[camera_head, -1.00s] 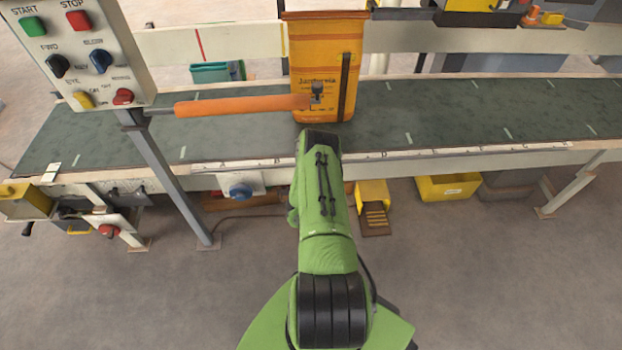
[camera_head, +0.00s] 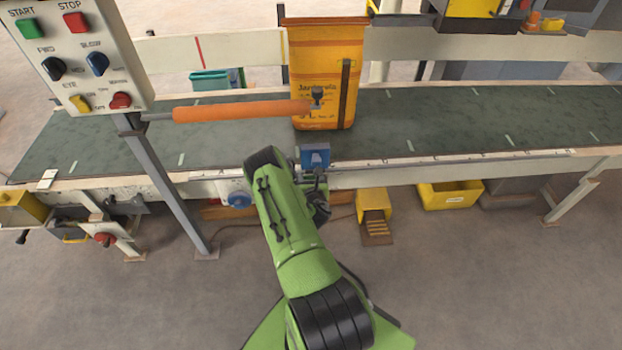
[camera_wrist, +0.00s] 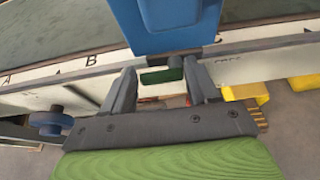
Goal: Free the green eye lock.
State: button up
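The green eye lock (camera_wrist: 160,75) is a small dark green piece just below a blue box (camera_wrist: 180,22) in the wrist view. The blue box also shows at the belt's front edge in the head view (camera_head: 316,158). My gripper (camera_wrist: 160,72) is open, with its two fingertips on either side of the green lock; I cannot tell whether either one touches it. In the head view my arm hides the lock, and the gripper is mostly hidden beside the front rail.
A lettered white rail (camera_head: 430,164) runs along the belt (camera_head: 440,120). A blue knob (camera_wrist: 50,122) sits left of my gripper. An orange sack (camera_head: 328,80) stands on the belt behind an orange bar (camera_head: 240,110). The control panel (camera_head: 80,60) is at left.

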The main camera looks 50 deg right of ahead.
jog(key=c, duration=0.6)
jog(key=shift+s+d+r+m+t+y+p, duration=0.1)
jog(key=shift+s+r+m+t+y+p, duration=0.1)
jog(key=shift+m+t+y+p, duration=0.55)
jog(key=m, duration=0.1)
jog(key=m+t+p, duration=0.1)
jog(key=m, duration=0.1)
jog(key=shift+s+d+r+m+t+y, duration=0.15)
jog(key=shift+s+d+m+t+y, duration=0.1)
jog(key=shift+s+d, duration=0.05)
jog(key=m, duration=0.1)
jog(key=m+t, duration=0.2)
jog(key=m, duration=0.1)
jog(key=shift+s+d+y, duration=0.3)
jog(key=shift+s+d, duration=0.1)
jog(key=m, duration=0.1)
jog(key=m+t+b, duration=0.2)
jog(key=m, duration=0.1)
jog(key=shift+s+d+f, duration=0.2)
jog(key=shift+s+d, duration=0.1)
jog(key=shift+m, duration=0.3)
